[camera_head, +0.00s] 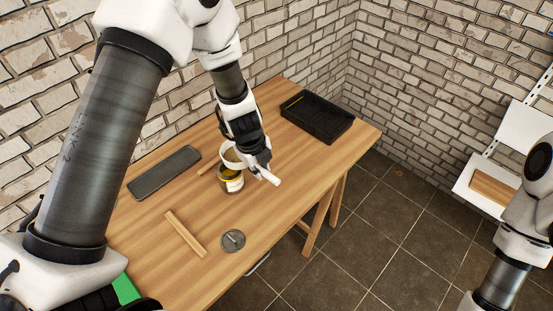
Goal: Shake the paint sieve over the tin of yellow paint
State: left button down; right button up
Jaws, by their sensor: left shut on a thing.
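The paint sieve (229,156) is a pale, white-rimmed bowl with a short white handle. It is right above the tin of yellow paint (231,185), and I cannot tell whether the two touch. The tin stands open on the wooden table, with yellow showing near its top. My left gripper (262,167) comes down from above and is shut on the sieve, at its handle side. The gripper hides part of the sieve. My right arm shows at the right edge, but its gripper is out of view.
The wooden table (285,186) also holds a grey round lid (233,240), a wooden stick (185,232), a long dark grey tray (164,172) and a black paint tray (317,118). A brick wall runs behind. The table's front right is clear.

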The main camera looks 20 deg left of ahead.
pick_arm(q)
jog(key=shift+s+a+r, duration=0.85)
jog(key=shift+s+r, duration=0.2)
jog(key=shift+r, duration=1.05)
jog(key=shift+n, duration=0.4)
notch_tip(320, 180, down, 4)
jog(key=b, duration=0.3)
jog(key=shift+f, duration=0.15)
jog(key=shift+s, duration=0.1)
